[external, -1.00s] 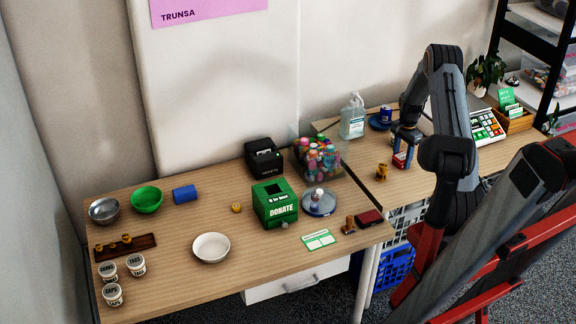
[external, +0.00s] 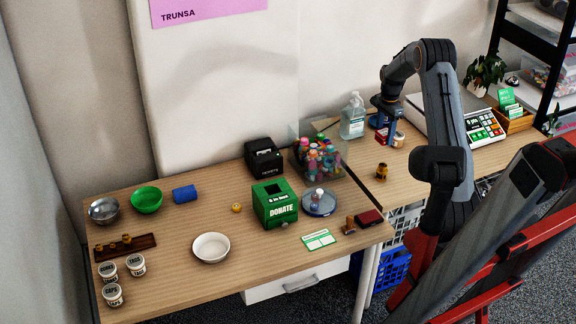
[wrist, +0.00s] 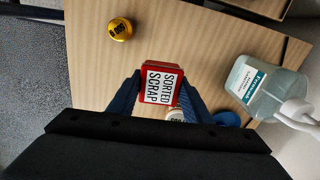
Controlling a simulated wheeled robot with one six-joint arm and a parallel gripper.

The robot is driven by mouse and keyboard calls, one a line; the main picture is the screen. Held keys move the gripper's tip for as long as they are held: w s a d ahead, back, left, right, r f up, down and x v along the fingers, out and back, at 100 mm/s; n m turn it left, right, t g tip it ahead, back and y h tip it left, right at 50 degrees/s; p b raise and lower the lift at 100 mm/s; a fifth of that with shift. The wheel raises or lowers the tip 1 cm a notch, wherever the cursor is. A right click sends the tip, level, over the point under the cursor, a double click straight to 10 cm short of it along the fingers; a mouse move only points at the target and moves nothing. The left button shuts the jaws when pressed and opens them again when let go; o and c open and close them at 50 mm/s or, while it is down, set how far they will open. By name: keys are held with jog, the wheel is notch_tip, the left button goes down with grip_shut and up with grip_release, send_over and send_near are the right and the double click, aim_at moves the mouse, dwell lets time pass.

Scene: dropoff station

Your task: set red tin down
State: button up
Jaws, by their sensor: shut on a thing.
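The red tin (wrist: 163,84) shows in the wrist view with a white label reading "SORTED SCRAP", between the blue fingers of my gripper (wrist: 160,92). My gripper is shut on it. In the external view the tin (external: 383,134) is small and partly hidden under my gripper (external: 384,124), over the right-hand table close to the hand-pump bottle. I cannot tell whether the tin's base touches the table.
The clear pump bottle (external: 352,118) stands just left of the tin. A pale-lidded jar (external: 398,139) is close on its right. A small brass-coloured piece (external: 381,171) stands nearer the front. A keypad scale (external: 483,126) is farther right. Bare wood lies between brass piece and jar.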

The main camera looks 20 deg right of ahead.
jog(key=w+a, duration=0.3)
jog(key=a, duration=0.2)
jog(key=p, duration=0.1)
send_over(365, 161)
jog(key=shift+m, duration=0.4)
notch_tip(365, 161, down, 5)
jog(key=shift+f, duration=0.1)
jog(key=shift+f+p, duration=0.45)
jog(key=shift+f, duration=1.9)
jog(key=shift+f, duration=0.15)
jog(key=o, duration=1.2)
jog(key=shift+c, duration=0.2)
